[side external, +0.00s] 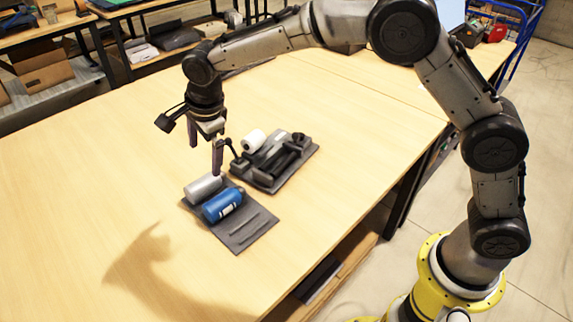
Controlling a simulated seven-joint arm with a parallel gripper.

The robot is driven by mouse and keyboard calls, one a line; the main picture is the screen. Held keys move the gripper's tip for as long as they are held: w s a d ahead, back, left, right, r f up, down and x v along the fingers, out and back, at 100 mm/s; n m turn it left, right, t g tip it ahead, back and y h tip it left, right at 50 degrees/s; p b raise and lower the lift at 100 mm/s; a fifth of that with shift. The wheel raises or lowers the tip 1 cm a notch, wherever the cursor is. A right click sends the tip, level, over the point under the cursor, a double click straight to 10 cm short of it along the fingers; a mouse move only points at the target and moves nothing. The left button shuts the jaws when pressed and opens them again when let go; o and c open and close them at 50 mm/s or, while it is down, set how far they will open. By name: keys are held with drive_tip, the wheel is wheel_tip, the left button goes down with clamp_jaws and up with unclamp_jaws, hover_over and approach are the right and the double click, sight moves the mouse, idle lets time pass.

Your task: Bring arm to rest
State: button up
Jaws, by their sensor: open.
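My gripper (206,152) hangs fingers-down above the wooden table, over the back edge of a dark grey mat. Its two fingers are apart with nothing seen between them. A silver cylinder (203,187) and a blue cylinder (223,204) with a white label lie side by side on the dark mat (262,224). The fingertips are close to the silver cylinder in the picture; I cannot tell the exact gap.
A dark tray (301,160) behind the mat holds a white roll (253,140) and several dark items. The wooden table (110,180) is clear at left and front. Shelves with a cardboard box (42,71) stand at the back left.

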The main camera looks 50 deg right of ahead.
drive_tip(key=s+d+r+t, duration=0.1)
drive_tip(key=s+d+r, duration=0.1)
drive_tip(key=d+r, duration=0.35)
drive_tip(key=s+d+r+t, duration=0.1)
drive_tip(key=s+d+r, duration=0.25)
drive_tip(key=r, duration=0.35)
drive_tip(key=s+d+r+n+t, duration=0.1)
drive_tip(key=s+d+r+n, duration=0.1)
drive_tip(key=s+d+r, duration=0.55)
drive_tip(key=s+d+f+n, duration=0.1)
drive_tip(key=s+d+n, duration=0.1)
drive_tip(key=s, duration=0.4)
drive_tip(key=s+d+f+n, duration=0.1)
drive_tip(key=s+d+n, duration=0.15)
drive_tip(key=s, duration=0.45)
drive_tip(key=s+f+n, duration=0.9)
drive_tip(key=n, duration=0.3)
drive_tip(key=shift+s+d, duration=0.15)
drive_tip(key=shift+d, duration=0.1)
